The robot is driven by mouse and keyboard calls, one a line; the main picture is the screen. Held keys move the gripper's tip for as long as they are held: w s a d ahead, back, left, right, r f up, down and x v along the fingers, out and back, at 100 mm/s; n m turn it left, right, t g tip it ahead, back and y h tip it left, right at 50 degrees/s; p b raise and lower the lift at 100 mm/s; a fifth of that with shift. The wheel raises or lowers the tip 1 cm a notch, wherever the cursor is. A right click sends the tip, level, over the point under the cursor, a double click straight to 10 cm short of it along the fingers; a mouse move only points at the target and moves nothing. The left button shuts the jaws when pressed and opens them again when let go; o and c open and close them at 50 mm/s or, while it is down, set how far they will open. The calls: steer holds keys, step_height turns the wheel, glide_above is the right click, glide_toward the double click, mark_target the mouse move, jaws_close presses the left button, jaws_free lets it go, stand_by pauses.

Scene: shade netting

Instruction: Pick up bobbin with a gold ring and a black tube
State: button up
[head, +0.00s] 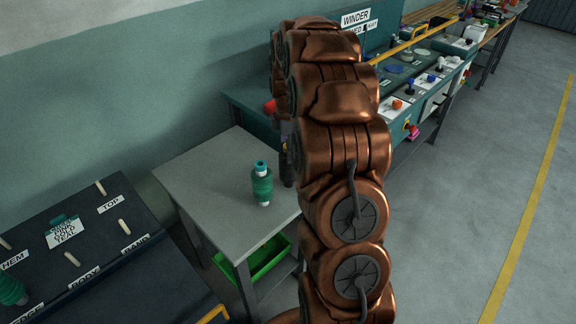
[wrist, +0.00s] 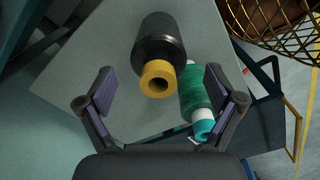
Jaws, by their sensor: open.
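In the wrist view a bobbin with black winding and a gold ring end (wrist: 158,62) stands on the grey table between my fingers' directions, its gold end toward the camera. In the head view only a dark sliver of it (head: 287,168) shows beside my arm. My gripper (wrist: 158,88) is open, with one finger on each side of the bobbin's gold end and apart from it. A green bobbin with a white and teal end (wrist: 196,95) stands close to the right of the black one, near my right finger. It also shows upright on the table in the head view (head: 262,184).
The grey table (head: 205,165) has bare room left of the bobbins. A green bin (head: 262,258) sits below it. A dark board with pegs and labels (head: 120,255) stands at left, with another green bobbin (head: 10,290). The winder bench (head: 415,75) is behind my arm.

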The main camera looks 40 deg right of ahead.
mark_target(289, 166)
step_height(289, 166, down, 4)
steer(key=shift+r+p, duration=0.1)
steer(key=shift+p, duration=0.35)
steer(key=shift+w, duration=0.1)
steer(key=c, duration=1.4)
steer(key=shift+r, duration=0.1)
